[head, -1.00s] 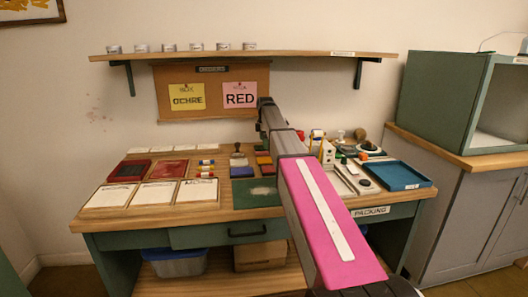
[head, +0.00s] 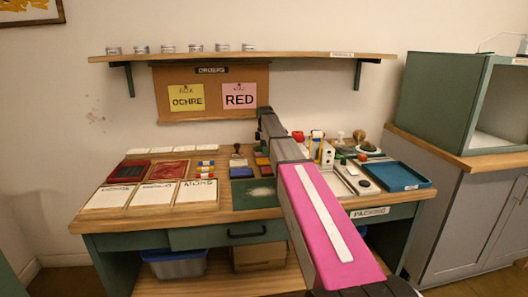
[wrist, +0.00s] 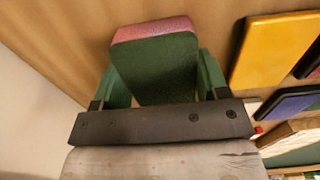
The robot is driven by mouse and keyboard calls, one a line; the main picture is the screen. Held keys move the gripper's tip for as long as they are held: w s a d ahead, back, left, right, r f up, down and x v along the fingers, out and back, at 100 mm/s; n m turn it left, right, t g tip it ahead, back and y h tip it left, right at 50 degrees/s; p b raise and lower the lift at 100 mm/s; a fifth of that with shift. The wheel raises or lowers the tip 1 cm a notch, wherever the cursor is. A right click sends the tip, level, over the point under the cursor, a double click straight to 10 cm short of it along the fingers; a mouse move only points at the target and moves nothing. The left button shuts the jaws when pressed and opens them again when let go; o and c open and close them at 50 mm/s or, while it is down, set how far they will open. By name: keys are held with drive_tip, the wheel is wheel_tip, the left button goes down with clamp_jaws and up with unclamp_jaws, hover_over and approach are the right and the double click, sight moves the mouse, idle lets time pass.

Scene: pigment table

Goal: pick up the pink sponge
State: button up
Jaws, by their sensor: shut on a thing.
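The pink sponge (wrist: 152,62) is in the wrist view, between the two green fingers of my gripper (wrist: 160,84). Its pink part shows along the far edge, and a dark green face is turned to the camera. The fingers are shut on its two sides. Wooden surface shows behind it; I cannot tell whether it touches the tabletop. In the head view my own arm hides my gripper and the sponge.
A yellow block (wrist: 272,50) and a blue block (wrist: 284,108) lie right of my gripper. On the table (head: 140,226) are white cards (head: 107,196), a green mat (head: 254,193) and a blue tray (head: 403,176). A shelf (head: 290,57) with several jars hangs above.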

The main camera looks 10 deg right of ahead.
drive_tip(key=shift+r, duration=0.55)
drive_tip(key=r, duration=0.1)
drive_tip(key=a+r, duration=0.1)
drive_tip(key=r, duration=0.1)
drive_tip(key=shift+s+a+r, duration=0.15)
drive_tip(key=shift+a+r, duration=0.1)
drive_tip(key=shift+r, duration=0.15)
drive_tip(key=s+a+r, duration=0.2)
drive_tip(key=a+r, duration=0.4)
drive_tip(key=a, duration=0.4)
drive_tip(key=shift+o, duration=0.3)
drive_tip(key=shift+s, duration=0.1)
